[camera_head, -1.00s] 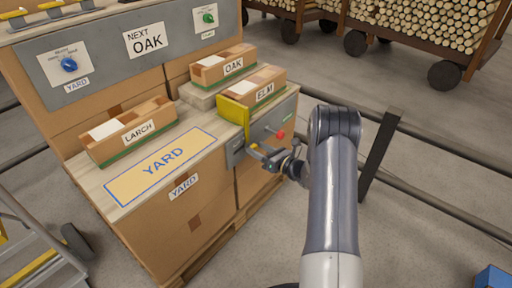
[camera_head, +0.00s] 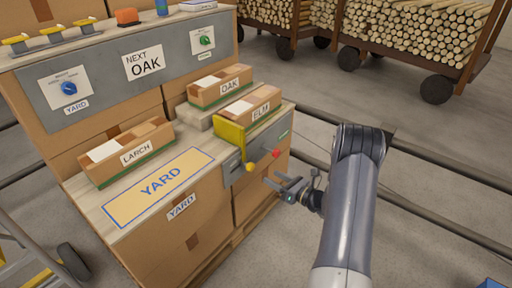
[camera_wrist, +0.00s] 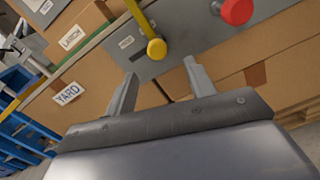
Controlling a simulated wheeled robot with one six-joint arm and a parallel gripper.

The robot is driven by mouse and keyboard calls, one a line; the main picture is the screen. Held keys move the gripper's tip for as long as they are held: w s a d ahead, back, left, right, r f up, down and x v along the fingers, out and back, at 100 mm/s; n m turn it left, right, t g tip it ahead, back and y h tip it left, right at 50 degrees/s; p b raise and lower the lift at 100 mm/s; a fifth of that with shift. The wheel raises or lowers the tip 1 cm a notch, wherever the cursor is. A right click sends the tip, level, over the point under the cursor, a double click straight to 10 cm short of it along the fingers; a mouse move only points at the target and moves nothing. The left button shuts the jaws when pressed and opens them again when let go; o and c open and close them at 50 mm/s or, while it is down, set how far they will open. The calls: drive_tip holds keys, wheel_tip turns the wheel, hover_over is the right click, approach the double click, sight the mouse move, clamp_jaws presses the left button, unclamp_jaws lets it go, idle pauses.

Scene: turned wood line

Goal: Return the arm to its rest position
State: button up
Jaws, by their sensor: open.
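My gripper (camera_head: 284,184) is open and empty in the head view. It stands apart from the front face of the workbench, to the right of and below a yellow knob (camera_head: 250,167) and a red knob (camera_head: 276,153). In the wrist view my gripper (camera_wrist: 160,85) shows two spread fingers with nothing between them. The yellow knob (camera_wrist: 156,48) and the red knob (camera_wrist: 236,11) lie beyond the fingertips on a grey plate. My arm reaches in from the lower right of the head view.
The bench top holds boxes labelled LARCH (camera_head: 127,154), OAK (camera_head: 220,88) and ELM (camera_head: 262,108), and a YARD mat (camera_head: 157,187). Log carts (camera_head: 410,30) stand behind on the right. Rails (camera_head: 440,165) cross the floor. Open floor lies right of the bench.

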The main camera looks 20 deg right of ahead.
sight(251, 170)
drive_tip(key=b+x, duration=0.2)
drive_tip(key=x, duration=0.8)
drive_tip(key=shift+w+a+b, duration=0.2)
drive_tip(key=shift+a+b, duration=0.1)
drive_tip(key=shift+b, duration=0.05)
drive_tip(key=shift+s+a+p, duration=0.3)
drive_tip(key=shift+s+a, duration=0.1)
drive_tip(key=shift+a, duration=0.05)
